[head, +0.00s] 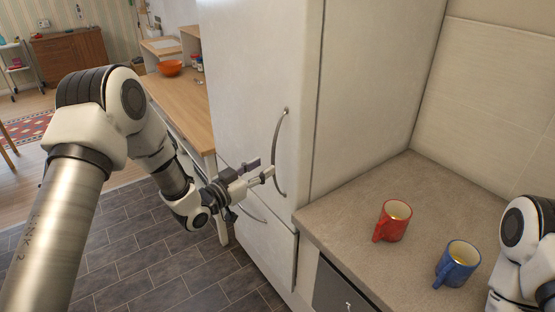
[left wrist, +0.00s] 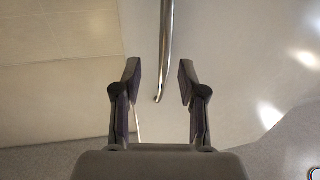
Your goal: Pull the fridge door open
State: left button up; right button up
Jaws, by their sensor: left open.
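The white fridge door (head: 240,80) looks shut in the head view. Its curved metal handle (head: 281,140) runs upright near the door's right edge. My left gripper (head: 264,168) is open, with its fingertips at the lower half of the handle. In the left wrist view, the handle (left wrist: 167,40) runs down between the two open fingers (left wrist: 159,80), apart from both, and its end shows between them. How deep the bar sits between the fingers is hard to tell. My right gripper is not in view; only part of that arm shows at the right edge.
A lower drawer front (head: 265,245) with its own handle is below the door. A grey counter (head: 340,215) to the right holds a red mug (head: 393,221) and a blue mug (head: 458,264). A wooden worktop (head: 180,100) with an orange bowl (head: 170,68) stands left. Tiled floor (head: 150,250) is clear.

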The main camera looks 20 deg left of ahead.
aim_at(273, 161)
pick_arm(q)
jog(key=x, duration=0.2)
jog(key=p+x, duration=0.1)
jog(key=x, duration=0.1)
jog(key=a+f+x, duration=0.1)
jog(key=x, duration=0.1)
jog(key=shift+w+d, duration=0.1)
jog(key=shift+w, duration=0.25)
jog(key=shift+s+d+r, duration=0.1)
jog(key=shift+s+r, duration=0.1)
jog(key=shift+s, duration=0.05)
jog(key=shift+c, duration=0.6)
grip_shut()
jog(key=shift+f, duration=0.1)
